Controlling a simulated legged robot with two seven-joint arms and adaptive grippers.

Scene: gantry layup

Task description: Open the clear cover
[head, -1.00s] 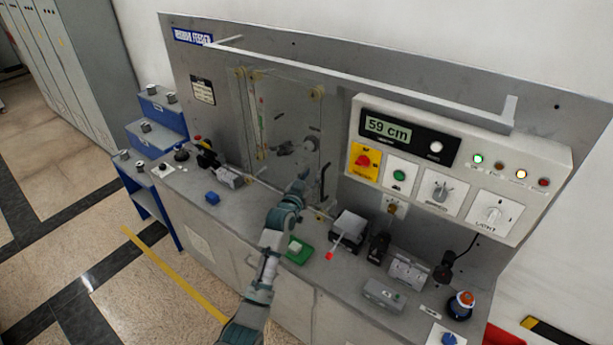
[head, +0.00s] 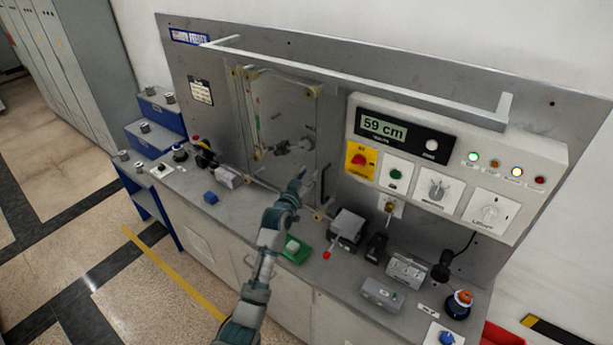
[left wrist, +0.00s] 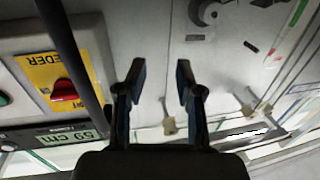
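The clear cover (head: 285,110) is a transparent panel with tan corner fittings, upright on the grey back panel in the head view. A dark upright handle (head: 322,184) stands at its lower right edge. My left gripper (head: 300,182) is in front of the cover's lower right part, just left of the handle. In the left wrist view, its two dark fingers (left wrist: 160,75) are apart with nothing between them. A dark bar (left wrist: 75,60), which looks like the handle, runs left of the fingers, apart from them. My right gripper is not in view.
A control box with a 59 cm display (head: 387,128) is right of the cover. Below, the bench holds a green tray (head: 303,256), a grey block with a red-tipped lever (head: 347,228) and a blue block (head: 211,198). A grey rail (head: 360,80) juts out above.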

